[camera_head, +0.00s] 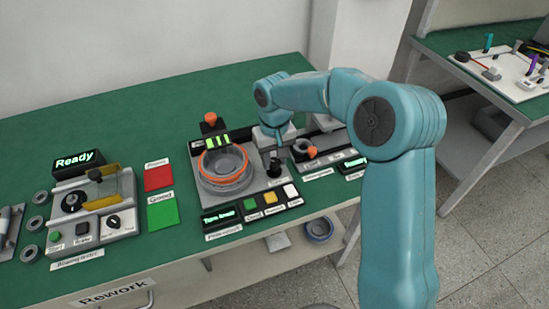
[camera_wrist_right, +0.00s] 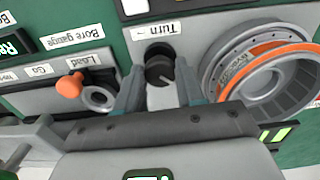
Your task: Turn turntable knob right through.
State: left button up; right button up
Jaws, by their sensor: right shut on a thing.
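The black turntable knob (camera_wrist_right: 158,70) stands beside the "Turn" label in the wrist view; a light mark shows on its face at the lower right. In the head view the knob (camera_head: 273,168) is right of the turntable. My right gripper (camera_wrist_right: 160,76) has its fingers on either side of the knob and is shut on it. The hub motor (camera_wrist_right: 262,72), a grey ring with an orange band, sits on the turntable; it also shows in the head view (camera_head: 225,172). The station's display (camera_head: 221,216) reads "Turn knob". My left gripper is not in view.
A bore gauge with an orange ball knob (camera_wrist_right: 70,86) stands close to the right gripper. At left are a bearing station (camera_head: 92,215) lit "Ready" and red (camera_head: 158,177) and green (camera_head: 163,214) pads. The green bench (camera_head: 140,130) behind is clear.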

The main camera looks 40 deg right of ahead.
aim_at(274, 161)
jog(key=m, duration=0.5)
jog(key=shift+w+d+r+m+b, duration=0.1)
jog(key=shift+w+r+m+b, duration=0.1)
jog(key=shift+r+m+b, duration=0.15)
jog(key=m+b, duration=0.1)
jog(key=m, duration=0.4)
jog(key=shift+f+m, duration=0.1)
jog(key=shift+m, duration=0.25)
jog(key=o, duration=0.9)
jog(key=shift+o, duration=0.7)
jog(key=shift+s+f, duration=0.1)
notch_tip(274, 161, up, 16)
jog(key=p, duration=0.2)
jog(key=shift+r+p, duration=0.2)
jog(key=shift+p, duration=0.1)
